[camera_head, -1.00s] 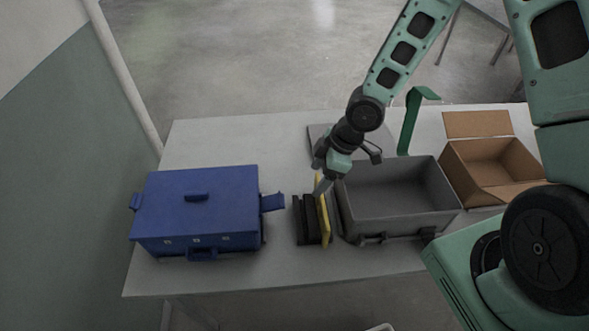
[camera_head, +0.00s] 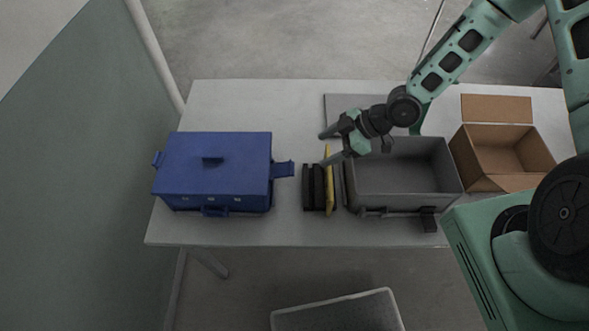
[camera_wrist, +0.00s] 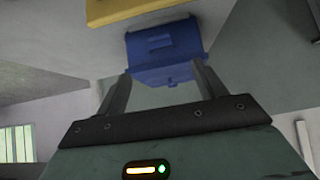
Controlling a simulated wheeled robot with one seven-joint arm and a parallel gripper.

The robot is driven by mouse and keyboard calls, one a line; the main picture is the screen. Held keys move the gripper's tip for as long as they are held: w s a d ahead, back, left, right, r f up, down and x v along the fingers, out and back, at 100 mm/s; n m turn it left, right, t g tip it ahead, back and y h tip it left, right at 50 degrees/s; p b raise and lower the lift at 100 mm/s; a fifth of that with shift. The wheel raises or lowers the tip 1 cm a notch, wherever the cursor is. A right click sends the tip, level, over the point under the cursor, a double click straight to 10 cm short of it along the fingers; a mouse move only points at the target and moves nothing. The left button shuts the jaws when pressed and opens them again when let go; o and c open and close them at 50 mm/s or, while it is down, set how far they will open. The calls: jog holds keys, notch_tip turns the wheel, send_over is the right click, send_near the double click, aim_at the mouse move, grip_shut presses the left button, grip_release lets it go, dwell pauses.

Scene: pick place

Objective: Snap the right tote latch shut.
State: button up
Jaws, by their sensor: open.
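A blue lidded tote (camera_head: 212,172) stands at the left of the table. Its right latch (camera_head: 284,169) sticks outward from the right side, swung away from the wall. A left latch (camera_head: 158,159) shows at the opposite side. My gripper (camera_head: 323,148) is open and empty, to the right of the tote and above the dark upright items, with its fingers pointing left toward the tote. It is apart from the latch. In the wrist view the tote (camera_wrist: 165,50) shows beyond and between the two fingers (camera_wrist: 160,82).
Dark upright items (camera_head: 314,188) and a yellow one (camera_head: 329,178) stand between the tote and a grey open bin (camera_head: 405,195). A cardboard box (camera_head: 500,160) is at the right. A flat grey panel (camera_head: 350,108) lies behind. The table (camera_head: 235,105) behind the tote is clear.

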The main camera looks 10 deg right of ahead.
aim_at(291, 167)
jog(key=b+x, duration=0.8)
jog(key=x, duration=0.3)
jog(key=shift+s+f, duration=0.1)
jog(key=shift+f, duration=0.05)
jog(key=shift+a+f+b, duration=0.35)
jog(key=shift+a, duration=0.2)
jog(key=c, duration=0.9)
